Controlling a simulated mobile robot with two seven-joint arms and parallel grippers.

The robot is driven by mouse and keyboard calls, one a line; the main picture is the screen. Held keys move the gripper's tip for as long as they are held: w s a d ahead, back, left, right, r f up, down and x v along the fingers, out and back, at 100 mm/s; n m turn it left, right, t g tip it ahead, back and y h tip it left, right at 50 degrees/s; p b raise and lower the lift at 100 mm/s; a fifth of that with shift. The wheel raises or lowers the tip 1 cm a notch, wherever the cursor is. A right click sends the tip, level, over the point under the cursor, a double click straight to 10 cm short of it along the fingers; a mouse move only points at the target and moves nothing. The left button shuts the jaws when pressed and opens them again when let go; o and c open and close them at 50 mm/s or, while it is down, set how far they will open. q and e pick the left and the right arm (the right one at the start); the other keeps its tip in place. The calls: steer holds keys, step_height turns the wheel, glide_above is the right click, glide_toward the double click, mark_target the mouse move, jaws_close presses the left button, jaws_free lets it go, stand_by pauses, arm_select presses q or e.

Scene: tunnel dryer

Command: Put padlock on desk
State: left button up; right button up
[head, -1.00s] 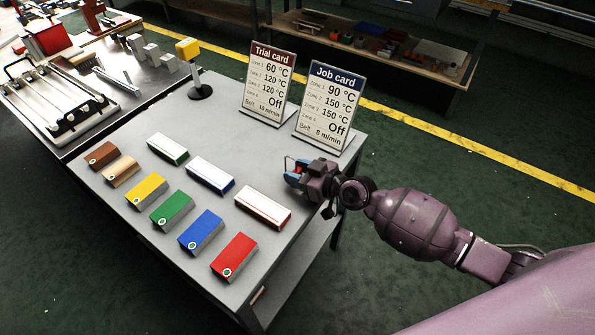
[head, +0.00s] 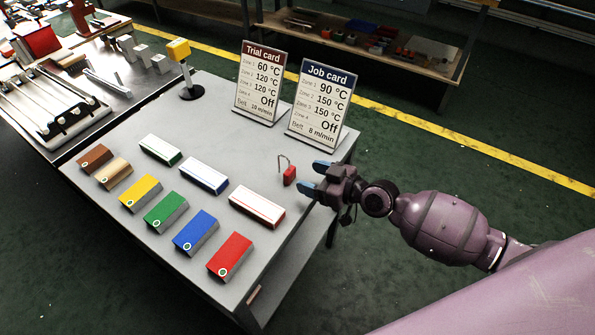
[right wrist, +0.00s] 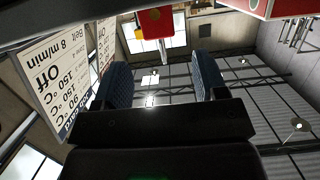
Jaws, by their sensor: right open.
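The red padlock (head: 290,176) with its thin metal shackle stands on the grey desk (head: 225,130), in front of the Job card. My right gripper (head: 311,177) is open, just to the right of the padlock and apart from it, at the desk's right edge. In the right wrist view the red padlock (right wrist: 155,22) shows at the top, beyond the open blue-padded fingers (right wrist: 162,82). Nothing is between the fingers. My left gripper is not in view.
The Trial card (head: 258,80) and Job card (head: 320,100) stand at the desk's back right. Several coloured blocks, including a red one (head: 231,254) and a red-and-white one (head: 257,206), lie in rows. A yellow-topped post (head: 180,50) stands at the back. Bare desk surrounds the padlock.

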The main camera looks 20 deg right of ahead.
steer(key=shift+v, duration=2.75)
